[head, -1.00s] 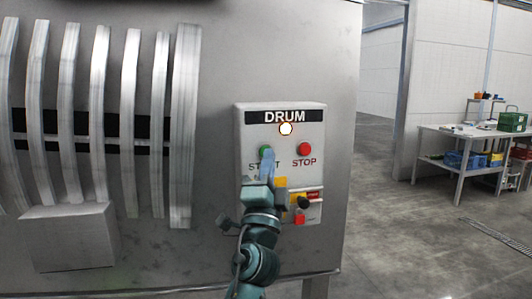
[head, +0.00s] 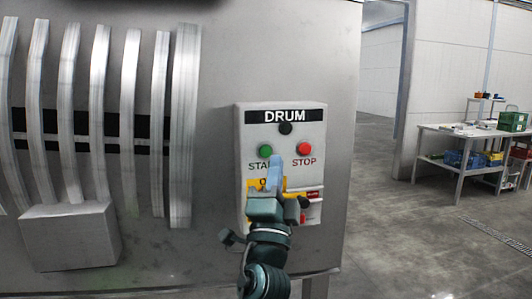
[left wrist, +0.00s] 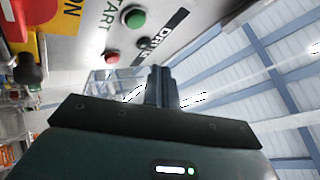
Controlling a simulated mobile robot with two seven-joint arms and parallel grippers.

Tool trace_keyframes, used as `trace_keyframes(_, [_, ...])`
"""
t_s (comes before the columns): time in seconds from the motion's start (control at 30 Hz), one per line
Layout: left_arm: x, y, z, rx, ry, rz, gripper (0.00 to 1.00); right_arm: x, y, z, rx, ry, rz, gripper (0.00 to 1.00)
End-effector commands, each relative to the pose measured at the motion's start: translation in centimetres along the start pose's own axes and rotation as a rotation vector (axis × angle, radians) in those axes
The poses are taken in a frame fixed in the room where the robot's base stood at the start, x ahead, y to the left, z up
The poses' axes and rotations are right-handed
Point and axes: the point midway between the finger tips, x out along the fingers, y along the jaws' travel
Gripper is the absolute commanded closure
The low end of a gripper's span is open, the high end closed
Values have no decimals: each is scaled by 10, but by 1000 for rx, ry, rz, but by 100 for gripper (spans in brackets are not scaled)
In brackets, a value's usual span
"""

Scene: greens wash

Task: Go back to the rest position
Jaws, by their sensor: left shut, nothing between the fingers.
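My left gripper (head: 274,172) is shut and empty. In the head view it is in front of the DRUM control panel (head: 316,130), below the START and STOP labels. The green START button (head: 265,150) is clear of the fingers, and the red STOP button (head: 304,149) is to its right. The round lamp (head: 285,128) under the DRUM label is dark. In the left wrist view the shut fingers (left wrist: 161,82) point up past the panel, with the green button (left wrist: 134,18) and red button (left wrist: 112,57) beyond them. My right gripper is not in view.
A yellow and red switch (head: 312,195) with a dark knob sits low on the panel, partly hidden by my gripper. Curved metal bars (head: 184,120) and a metal box (head: 70,236) stick out at the left. A workbench (head: 462,136) stands far right across open floor (head: 420,235).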

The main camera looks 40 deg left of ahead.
Motion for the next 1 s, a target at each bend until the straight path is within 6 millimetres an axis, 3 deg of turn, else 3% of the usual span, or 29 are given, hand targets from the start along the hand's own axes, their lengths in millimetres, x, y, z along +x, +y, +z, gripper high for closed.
trace_keyframes(0.67, [0, 0, 0, 0, 0, 0, 100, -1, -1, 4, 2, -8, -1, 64])
trace_keyframes(0.77, [-14, 25, -4, -63, 26, 79, 100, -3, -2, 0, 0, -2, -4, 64])
trace_keyframes(0.87, [-47, 71, -11, -194, 62, 238, 100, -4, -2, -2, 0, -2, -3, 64])
trace_keyframes(1.0, [-124, 143, -19, -440, 68, 543, 100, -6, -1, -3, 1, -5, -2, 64])
